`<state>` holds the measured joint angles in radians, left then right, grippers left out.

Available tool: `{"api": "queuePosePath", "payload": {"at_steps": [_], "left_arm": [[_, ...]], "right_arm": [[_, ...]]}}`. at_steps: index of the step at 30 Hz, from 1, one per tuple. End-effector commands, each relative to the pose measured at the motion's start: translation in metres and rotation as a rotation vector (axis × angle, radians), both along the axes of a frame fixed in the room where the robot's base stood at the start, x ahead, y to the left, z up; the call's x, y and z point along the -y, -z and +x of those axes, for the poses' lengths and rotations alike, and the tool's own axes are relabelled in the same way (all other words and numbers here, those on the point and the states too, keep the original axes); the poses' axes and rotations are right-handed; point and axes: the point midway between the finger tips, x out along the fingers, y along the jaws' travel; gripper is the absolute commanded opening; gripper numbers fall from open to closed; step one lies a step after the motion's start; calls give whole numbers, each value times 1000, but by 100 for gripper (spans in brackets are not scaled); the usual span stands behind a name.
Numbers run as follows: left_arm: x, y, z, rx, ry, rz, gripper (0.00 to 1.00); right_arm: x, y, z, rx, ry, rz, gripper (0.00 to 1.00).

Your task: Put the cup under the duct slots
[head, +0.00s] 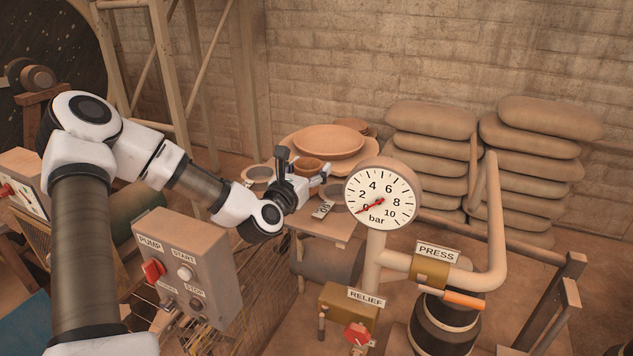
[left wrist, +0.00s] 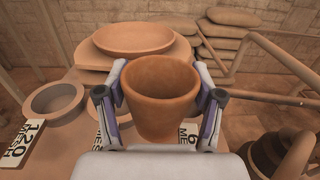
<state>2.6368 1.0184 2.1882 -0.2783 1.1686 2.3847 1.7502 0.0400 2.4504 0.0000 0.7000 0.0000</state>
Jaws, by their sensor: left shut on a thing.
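A brown clay cup (left wrist: 160,88) is upright between the fingers of my left gripper (left wrist: 160,110) in the left wrist view. The gripper is shut on it, and the cup's mouth faces up, empty as far as I can see. In the head view the cup (head: 308,167) is small and partly hidden by my left gripper (head: 310,180), over the small table behind the gauge. I cannot make out the duct slots in either view. My right gripper is not in view.
A wide clay bowl (head: 328,139) stands at the back of the table (head: 330,229). Ring-shaped sieves (left wrist: 54,102) with mesh labels lie around the cup. The pressure gauge (head: 381,198) and its pipes stand at the right. The pump control box (head: 184,262) stands in front.

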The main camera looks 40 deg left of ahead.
Motion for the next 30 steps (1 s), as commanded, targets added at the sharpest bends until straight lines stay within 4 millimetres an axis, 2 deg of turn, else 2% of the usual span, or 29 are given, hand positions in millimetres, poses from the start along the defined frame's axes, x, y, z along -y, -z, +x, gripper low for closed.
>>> {"api": "queuePosePath", "payload": {"at_steps": [1,11,23,24,26,30], "left_arm": [[0,13,0,-5,-1,4,17],[0,67,0,-2,1,3,17],[0,73,0,2,0,0,17],[0,72,0,2,0,0,74],[0,71,0,2,0,1,92],[0,71,0,2,0,1,92]], "right_arm": [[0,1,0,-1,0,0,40],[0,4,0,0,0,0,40],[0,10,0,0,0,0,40],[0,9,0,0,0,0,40],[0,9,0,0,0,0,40],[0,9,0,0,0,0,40]]}}
